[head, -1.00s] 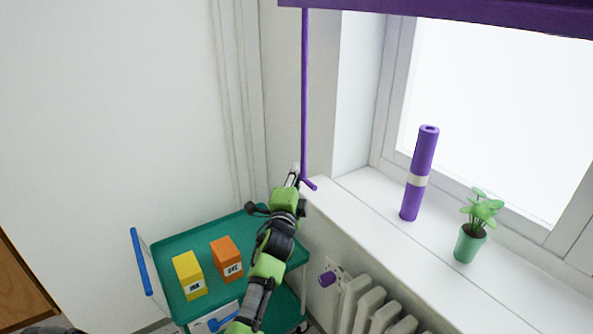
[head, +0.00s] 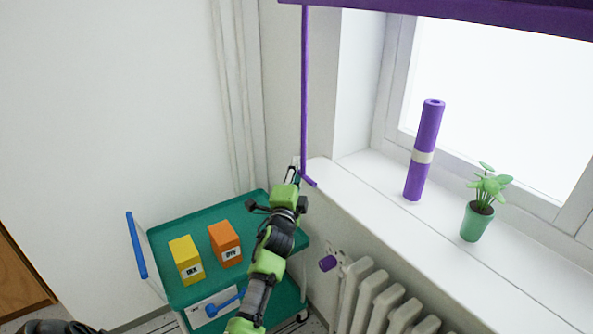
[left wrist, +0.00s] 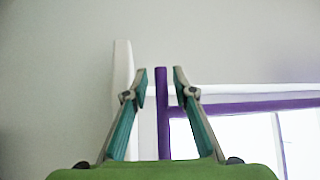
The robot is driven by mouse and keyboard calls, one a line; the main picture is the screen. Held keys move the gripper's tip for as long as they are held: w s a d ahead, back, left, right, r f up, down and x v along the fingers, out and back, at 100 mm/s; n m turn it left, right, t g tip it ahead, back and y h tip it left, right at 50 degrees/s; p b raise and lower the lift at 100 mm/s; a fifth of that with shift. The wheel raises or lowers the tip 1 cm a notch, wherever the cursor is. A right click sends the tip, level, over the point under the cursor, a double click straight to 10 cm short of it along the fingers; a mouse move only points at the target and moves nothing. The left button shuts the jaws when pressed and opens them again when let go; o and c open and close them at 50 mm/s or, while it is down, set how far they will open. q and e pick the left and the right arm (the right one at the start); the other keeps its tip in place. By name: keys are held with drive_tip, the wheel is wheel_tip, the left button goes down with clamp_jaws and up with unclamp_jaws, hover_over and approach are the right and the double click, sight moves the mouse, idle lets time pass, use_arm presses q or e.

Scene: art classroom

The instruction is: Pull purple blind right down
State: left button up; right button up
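The purple blind (head: 450,14) hangs across the top of the window, with the glass below it bare. Its purple rod (head: 304,90) hangs down at the left of the window and ends in a short bent handle (head: 309,182). My left gripper (head: 295,165) is at the rod's lower end. In the left wrist view the left gripper (left wrist: 160,82) is open, with one finger on each side of the rod (left wrist: 163,110) and gaps on both sides. Whether the rod is between the fingertips or just beyond them I cannot tell. My right gripper is not in view.
A purple roll (head: 423,150) and a potted plant (head: 477,222) stand on the white sill (head: 375,190). A radiator (head: 365,295) is below. A green cart (head: 205,215) with a yellow box (head: 187,258) and an orange box (head: 224,243) stands left of my arm.

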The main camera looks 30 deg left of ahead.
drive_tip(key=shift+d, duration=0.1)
use_arm(q)
drive_tip(key=v, duration=1.2)
